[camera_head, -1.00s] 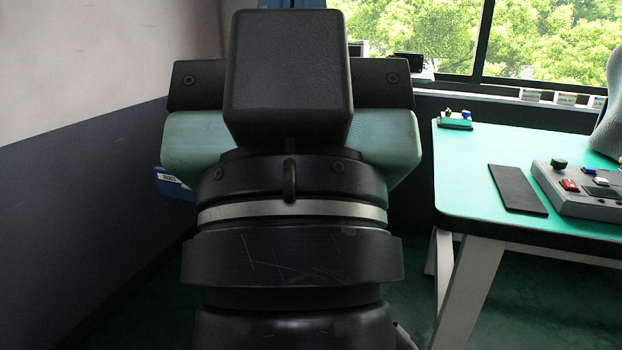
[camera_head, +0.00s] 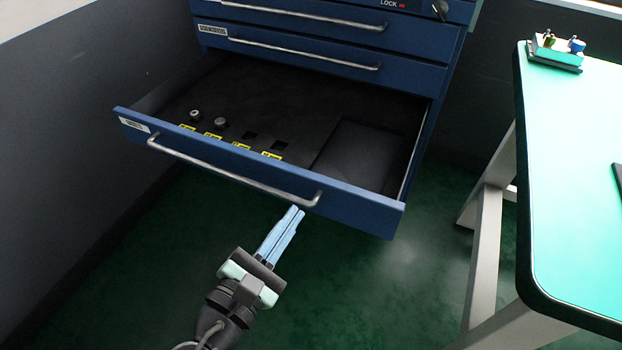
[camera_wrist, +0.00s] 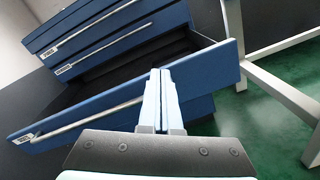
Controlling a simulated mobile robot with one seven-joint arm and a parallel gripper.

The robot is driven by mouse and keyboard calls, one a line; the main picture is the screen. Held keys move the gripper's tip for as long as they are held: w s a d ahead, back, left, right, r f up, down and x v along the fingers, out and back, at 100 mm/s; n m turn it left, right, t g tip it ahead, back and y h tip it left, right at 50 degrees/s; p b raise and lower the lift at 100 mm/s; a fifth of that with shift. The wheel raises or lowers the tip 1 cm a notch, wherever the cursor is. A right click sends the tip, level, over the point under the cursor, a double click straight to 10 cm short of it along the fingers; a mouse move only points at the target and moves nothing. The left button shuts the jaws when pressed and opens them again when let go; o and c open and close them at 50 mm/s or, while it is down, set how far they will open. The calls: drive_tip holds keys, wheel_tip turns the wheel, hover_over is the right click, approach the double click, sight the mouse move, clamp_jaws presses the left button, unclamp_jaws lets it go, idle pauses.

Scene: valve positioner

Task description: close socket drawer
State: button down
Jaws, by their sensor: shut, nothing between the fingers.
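The socket drawer (camera_head: 250,185) is a blue drawer pulled well out of the blue cabinet (camera_head: 425,73). Its front carries a long silver bar handle (camera_head: 230,172) and a white label at the left. Inside, a dark insert holds two small sockets (camera_head: 208,118) beside yellow labels, empty square holes and a larger recess. My gripper (camera_head: 297,212) has its pale blue fingers together and empty. Its tips are at the drawer front near the handle's right end; I cannot tell whether they touch.
Shut drawers with bar handles sit above the open one. A green-topped table (camera_head: 575,180) with pale legs stands at the right, with a small green holder (camera_head: 556,52) on it. A dark wall is close on the left. The green floor (camera_head: 400,290) between is clear.

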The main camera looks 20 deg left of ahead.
drive_tip(key=s+a+f+n, duration=0.2)
drive_tip(key=s+f+n, duration=0.2)
drive_tip(key=s+n, duration=0.15)
drive_tip(key=y+b, duration=0.1)
drive_tip(key=b, duration=0.2)
approach(315, 182)
drive_tip(key=shift+n, duration=0.45)
drive_tip(key=w, duration=0.5)
drive_tip(key=shift+w+d+f, duration=0.15)
drive_tip(key=shift+w+f, duration=0.1)
drive_tip(key=shift+w, duration=0.1)
drive_tip(key=shift+w+d, duration=0.1)
drive_tip(key=shift+w, duration=0.5)
drive_tip(key=shift+r, duration=0.1)
